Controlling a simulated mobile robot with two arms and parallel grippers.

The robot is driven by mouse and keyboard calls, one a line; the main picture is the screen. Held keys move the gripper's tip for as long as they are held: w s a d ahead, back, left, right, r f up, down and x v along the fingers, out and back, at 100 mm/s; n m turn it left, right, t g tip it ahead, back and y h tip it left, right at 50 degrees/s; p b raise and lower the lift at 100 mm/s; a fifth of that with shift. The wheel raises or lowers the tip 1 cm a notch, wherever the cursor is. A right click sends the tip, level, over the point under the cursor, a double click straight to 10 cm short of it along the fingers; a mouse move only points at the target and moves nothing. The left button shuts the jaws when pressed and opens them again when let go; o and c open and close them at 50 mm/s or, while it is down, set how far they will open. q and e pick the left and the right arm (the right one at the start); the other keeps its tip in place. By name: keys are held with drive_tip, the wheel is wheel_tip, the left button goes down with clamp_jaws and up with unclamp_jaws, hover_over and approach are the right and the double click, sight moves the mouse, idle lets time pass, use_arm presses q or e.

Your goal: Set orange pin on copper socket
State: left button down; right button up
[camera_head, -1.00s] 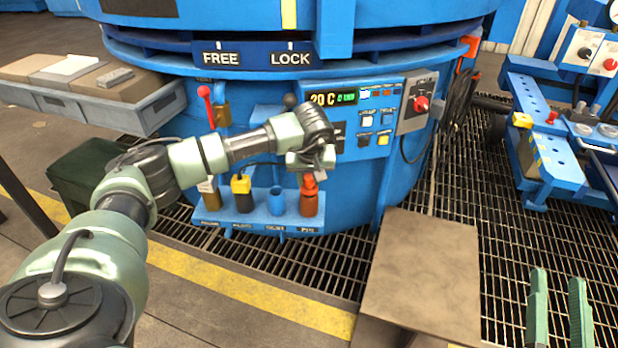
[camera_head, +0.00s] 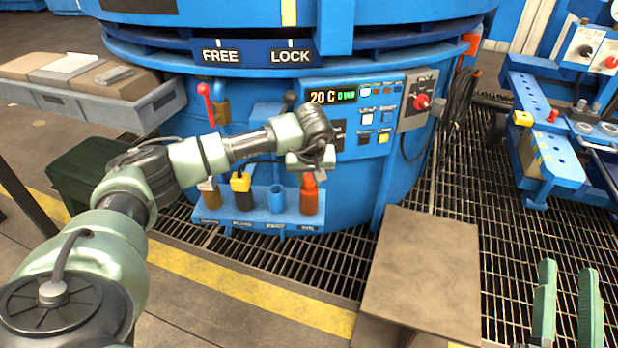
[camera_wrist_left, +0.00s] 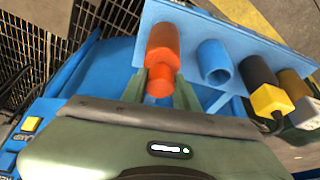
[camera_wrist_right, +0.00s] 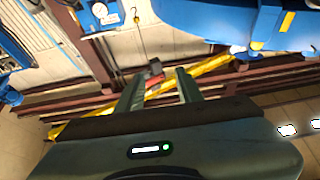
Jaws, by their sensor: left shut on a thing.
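The orange pin (camera_head: 309,198) stands upright at the right end of the small blue shelf on the furnace front. My left gripper (camera_head: 311,172) is over its top; in the left wrist view, its fingers (camera_wrist_left: 168,88) are shut on the narrow end of the orange pin (camera_wrist_left: 162,45). A brass-coloured fitting (camera_head: 222,113) is beside the red-knobbed lever on the furnace; I cannot tell whether it is the copper socket. My right gripper (camera_head: 568,268) is open and empty at the lower right, over the grating. It also shows open in the right wrist view (camera_wrist_right: 158,82).
The blue shelf (camera_wrist_left: 235,35) also holds an empty blue cup (camera_head: 276,199), a black tool with a yellow top (camera_head: 242,192) and a brown cylinder (camera_head: 211,196). A control panel (camera_head: 365,115) is behind my left gripper. A brown box-like table (camera_head: 420,270) stands in front on the right.

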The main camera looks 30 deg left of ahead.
use_arm(q)
drive_tip(key=shift+f, duration=0.2)
use_arm(e)
drive_tip(key=shift+s+r, duration=0.25)
use_arm(q)
drive_tip(key=c, duration=1.3)
unclamp_jaws()
drive_tip(key=shift+c, duration=0.2)
use_arm(e)
drive_tip(key=shift+t, duration=0.3)
